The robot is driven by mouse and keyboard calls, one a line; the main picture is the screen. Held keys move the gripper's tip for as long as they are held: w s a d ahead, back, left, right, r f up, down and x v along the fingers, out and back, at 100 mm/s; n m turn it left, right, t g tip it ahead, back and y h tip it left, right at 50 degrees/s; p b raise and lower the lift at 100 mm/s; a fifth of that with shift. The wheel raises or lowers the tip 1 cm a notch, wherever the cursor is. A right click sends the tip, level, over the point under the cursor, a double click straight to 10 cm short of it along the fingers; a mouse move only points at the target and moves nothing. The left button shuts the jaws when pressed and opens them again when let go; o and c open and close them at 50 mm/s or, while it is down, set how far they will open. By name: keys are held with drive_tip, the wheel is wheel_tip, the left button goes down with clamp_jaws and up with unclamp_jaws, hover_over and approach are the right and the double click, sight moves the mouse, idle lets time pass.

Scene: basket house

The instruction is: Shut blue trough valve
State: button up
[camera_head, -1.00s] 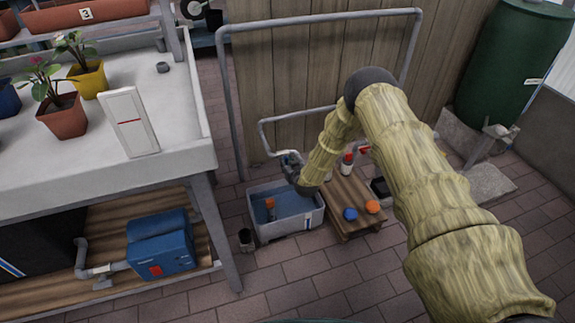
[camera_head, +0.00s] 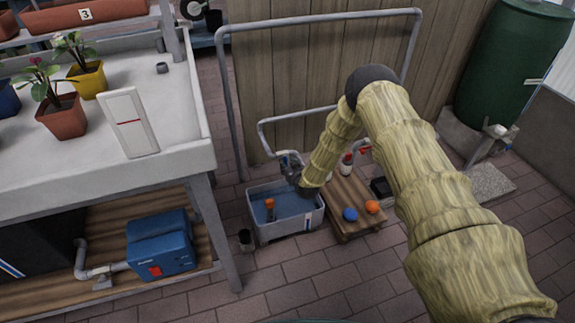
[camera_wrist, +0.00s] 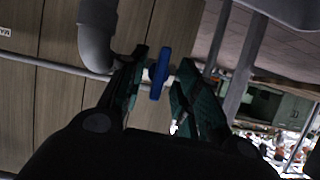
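The blue valve handle (camera_wrist: 160,73) shows in the wrist view, on the grey pipe end (camera_wrist: 95,40), between the two dark green fingers of my gripper (camera_wrist: 160,88). The fingers stand apart on either side of it; I cannot tell whether either one touches it. In the head view, a bit of blue valve (camera_head: 285,160) shows at the pipe's end above the trough (camera_head: 290,234), a pale bin with blue water. My gripper (camera_head: 291,171) is at that valve, partly hidden by my arm.
A low wooden table (camera_head: 345,190) right of the trough holds a blue ball (camera_head: 350,214), an orange ball (camera_head: 372,207) and bottles. An orange-topped object (camera_head: 270,209) is in the trough. The workbench (camera_head: 180,160) stands left, the wooden fence (camera_head: 290,80) behind.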

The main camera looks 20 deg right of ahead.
drive_tip(key=v, duration=1.1)
drive_tip(key=shift+d, duration=0.1)
drive_tip(key=s+a+f+g, duration=0.2)
drive_tip(key=s+f, duration=0.1)
drive_tip(key=s, duration=0.5)
drive_tip(key=s+a+f+g, duration=0.2)
drive_tip(key=s+f, duration=0.1)
drive_tip(key=s, duration=0.5)
drive_tip(key=s+a+f+g, duration=0.2)
drive_tip(key=s, duration=0.6)
drive_tip(key=s+r+g, duration=0.3)
drive_tip(key=s+g, duration=0.5)
drive_tip(key=s, duration=2)
wheel_tip(320, 180, up, 27)
drive_tip(key=p, duration=2.7)
drive_tip(key=shift+w+d+f+m+t, duration=0.15)
drive_tip(key=shift+d+f+m+t, duration=0.15)
drive_tip(key=shift+d, duration=0.2)
